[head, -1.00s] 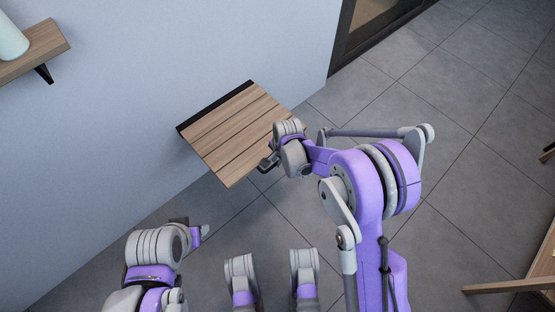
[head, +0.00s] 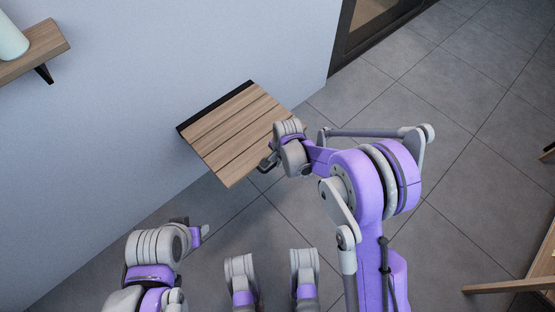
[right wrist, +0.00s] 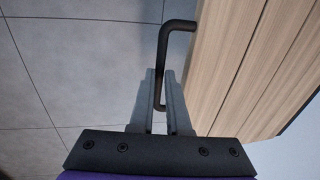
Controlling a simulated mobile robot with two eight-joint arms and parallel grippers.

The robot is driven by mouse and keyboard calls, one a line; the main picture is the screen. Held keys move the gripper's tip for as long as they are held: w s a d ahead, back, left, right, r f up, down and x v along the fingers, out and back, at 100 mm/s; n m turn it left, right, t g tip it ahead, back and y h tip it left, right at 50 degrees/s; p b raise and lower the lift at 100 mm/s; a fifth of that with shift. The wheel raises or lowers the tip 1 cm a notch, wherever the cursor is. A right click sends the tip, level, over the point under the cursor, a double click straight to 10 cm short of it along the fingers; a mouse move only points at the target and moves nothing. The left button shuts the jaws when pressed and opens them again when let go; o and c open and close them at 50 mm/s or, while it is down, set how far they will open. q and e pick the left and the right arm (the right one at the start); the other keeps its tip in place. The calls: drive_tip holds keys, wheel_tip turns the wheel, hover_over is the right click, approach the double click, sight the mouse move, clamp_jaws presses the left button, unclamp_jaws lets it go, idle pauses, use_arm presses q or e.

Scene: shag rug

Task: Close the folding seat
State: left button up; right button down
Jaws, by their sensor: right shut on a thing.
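The folding seat (head: 236,133) is a wooden slatted panel with a black edge along the pale wall. It sticks out from the wall, folded down. A dark bar handle (right wrist: 162,50) is on the seat's edge in the right wrist view. My right gripper (head: 269,162) is at the seat's front right edge. In the right wrist view its two grey fingers (right wrist: 163,82) are shut around the handle's free bar, beside the wooden panel (right wrist: 262,60). The wrist hides part of the seat's right corner in the head view.
A wooden wall shelf (head: 40,50) with a pale cylinder (head: 9,40) is at the upper left. A dark-framed door (head: 372,30) is at the top. Wooden furniture (head: 510,286) stands at the lower right. The grey tiled floor around the seat is clear.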

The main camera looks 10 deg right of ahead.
idle(0.5)
drive_tip(key=w+a+r+g+h+p, duration=0.1)
drive_tip(key=w+r+p, duration=0.1)
drive_tip(key=r, duration=0.4)
drive_tip(key=w+a+r+g+p, duration=0.1)
drive_tip(key=w+a+r+p, duration=0.1)
drive_tip(key=r+p, duration=0.2)
drive_tip(key=w+a+r+g+h+p, duration=0.1)
drive_tip(key=w+r+p, duration=0.1)
drive_tip(key=r, duration=0.7)
drive_tip(key=shift+w+a+r+h+p, duration=0.2)
drive_tip(key=shift+a+r+h+p, duration=0.1)
drive_tip(key=shift+a+p, duration=0.1)
drive_tip(key=shift+f, duration=0.1)
